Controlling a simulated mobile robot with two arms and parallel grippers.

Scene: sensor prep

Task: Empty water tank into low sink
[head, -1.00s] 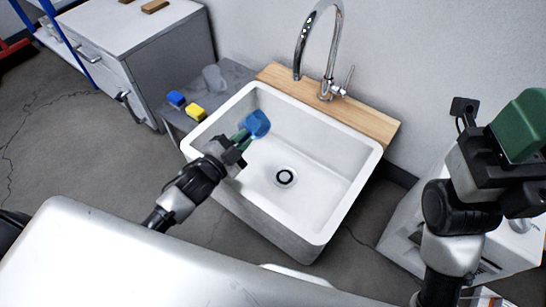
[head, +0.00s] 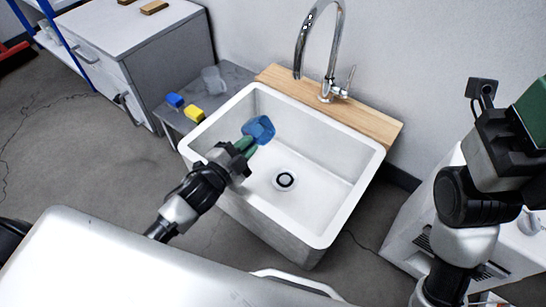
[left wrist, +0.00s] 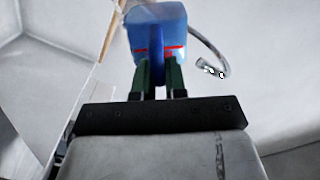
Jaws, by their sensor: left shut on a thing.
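The blue water tank (head: 261,128) is above the left part of the white sink (head: 318,185). My left gripper (head: 243,146) is shut on the tank. In the left wrist view the tank (left wrist: 157,30) sits between the green fingers (left wrist: 159,78), with a red line across it. The tank looks tilted in the head view; I cannot tell whether any water is inside it. My right gripper (head: 535,115) is at the right edge, partly cut off, and its fingertips do not show clearly.
A chrome faucet (head: 331,60) stands on a wooden ledge (head: 375,117) behind the sink. A blue sponge (head: 175,100), a yellow sponge (head: 194,114) and a clear cup (head: 213,79) are on a grey side table. A grey cabinet (head: 140,50) stands at the upper left. A white appliance (head: 425,245) is at the right.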

